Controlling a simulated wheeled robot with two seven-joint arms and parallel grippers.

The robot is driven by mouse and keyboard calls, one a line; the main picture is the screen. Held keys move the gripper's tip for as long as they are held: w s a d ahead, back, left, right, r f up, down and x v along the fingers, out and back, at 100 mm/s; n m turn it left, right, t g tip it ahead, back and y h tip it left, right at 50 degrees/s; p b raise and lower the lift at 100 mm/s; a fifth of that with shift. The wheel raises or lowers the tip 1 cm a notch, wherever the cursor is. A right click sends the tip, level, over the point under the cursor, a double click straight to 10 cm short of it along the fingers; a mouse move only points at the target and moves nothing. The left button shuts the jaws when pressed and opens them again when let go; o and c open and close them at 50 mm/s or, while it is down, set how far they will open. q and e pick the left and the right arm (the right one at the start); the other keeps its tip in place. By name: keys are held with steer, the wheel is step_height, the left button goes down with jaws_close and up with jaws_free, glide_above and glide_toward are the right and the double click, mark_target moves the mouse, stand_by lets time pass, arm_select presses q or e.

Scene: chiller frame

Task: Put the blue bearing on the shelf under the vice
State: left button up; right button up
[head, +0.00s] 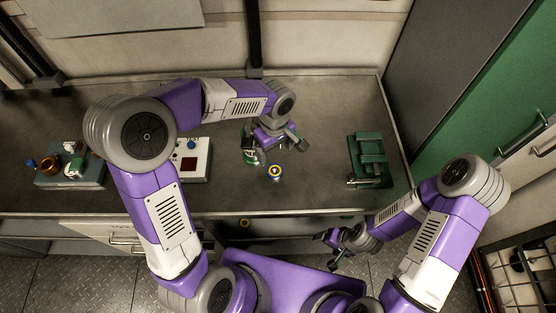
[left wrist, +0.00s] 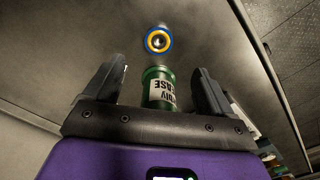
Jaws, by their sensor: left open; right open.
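The blue bearing (head: 275,169), a small ring with blue and yellow bands, is on the grey bench top. It also shows in the left wrist view (left wrist: 158,41), beyond the fingertips. My left gripper (head: 278,149) is open just behind the bearing, apart from it. A green grease can (head: 249,151) is by its left finger; in the left wrist view the can (left wrist: 158,87) appears between the fingers. The green vice (head: 370,160) stands at the bench's right end. The shelf space under the bench (head: 290,229) is dark and partly hidden. My right gripper (head: 333,249) is open in front of the bench.
A white control box (head: 194,160) with a blue knob stands left of the can. A tray (head: 70,181) with several small parts lies at the far left. A small yellow-ringed item (head: 245,222) shows below the bench edge. Bench between bearing and vice is clear.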

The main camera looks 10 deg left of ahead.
arm_select(q)
glide_above(275, 170)
steer(key=s, duration=0.1)
step_height(275, 170, down, 6)
steer(key=shift+d+r+b, duration=0.1)
steer(key=shift+r+b, duration=0.15)
steer(key=shift+b, duration=0.1)
steer(key=f, duration=0.4)
steer(key=w+f, duration=0.1)
steer(key=shift+f, duration=0.4)
steer(key=c, duration=1.2)
steer(key=shift+r, duration=0.15)
